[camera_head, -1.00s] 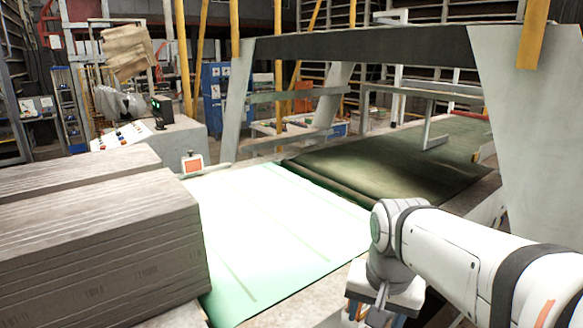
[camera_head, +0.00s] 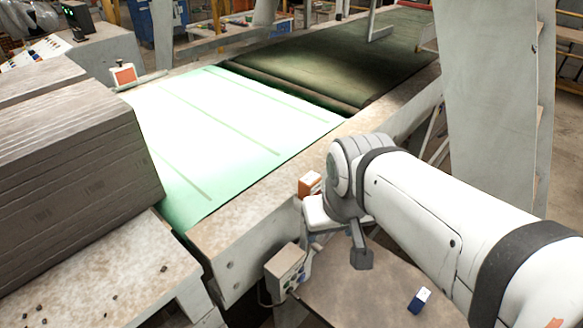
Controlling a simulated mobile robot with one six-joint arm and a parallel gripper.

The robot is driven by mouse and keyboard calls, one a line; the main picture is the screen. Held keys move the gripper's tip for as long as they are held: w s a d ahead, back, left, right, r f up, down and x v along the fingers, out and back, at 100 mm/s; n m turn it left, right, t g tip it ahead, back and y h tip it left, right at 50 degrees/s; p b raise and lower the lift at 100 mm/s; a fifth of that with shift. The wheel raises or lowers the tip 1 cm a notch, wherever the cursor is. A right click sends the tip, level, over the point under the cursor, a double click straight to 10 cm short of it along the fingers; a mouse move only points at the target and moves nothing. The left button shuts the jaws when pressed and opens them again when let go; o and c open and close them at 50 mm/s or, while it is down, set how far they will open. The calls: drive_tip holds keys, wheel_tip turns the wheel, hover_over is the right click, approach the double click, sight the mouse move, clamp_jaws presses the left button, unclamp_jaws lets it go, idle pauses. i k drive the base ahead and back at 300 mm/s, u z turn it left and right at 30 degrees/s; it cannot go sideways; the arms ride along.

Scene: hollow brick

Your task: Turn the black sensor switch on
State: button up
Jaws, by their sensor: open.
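No part clearly labelled as the black sensor switch can be made out. A small grey control box (camera_head: 286,265) is fixed at the side of the conveyor frame, with small controls too small to read. A black device with green lights (camera_head: 76,16) stands on the console at the upper left. My gripper (camera_head: 345,238) points down at the end of my white arm, above the round brown tabletop and right of the grey control box. It is open, apart from the box, and partly hidden by my wrist.
The brown tabletop (camera_head: 345,300) carries a small blue and white box (camera_head: 420,299). An orange and white box (camera_head: 310,184) sits at the conveyor edge behind my wrist. The green-white conveyor belt (camera_head: 235,130) runs diagonally. Stacked grey-brown slabs (camera_head: 75,150) fill the left. A grey post (camera_head: 490,100) stands right.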

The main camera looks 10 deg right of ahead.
sight(289, 290)
drive_tip(key=z, duration=0.35)
drive_tip(key=k, duration=0.9)
drive_tip(key=z, duration=0.2)
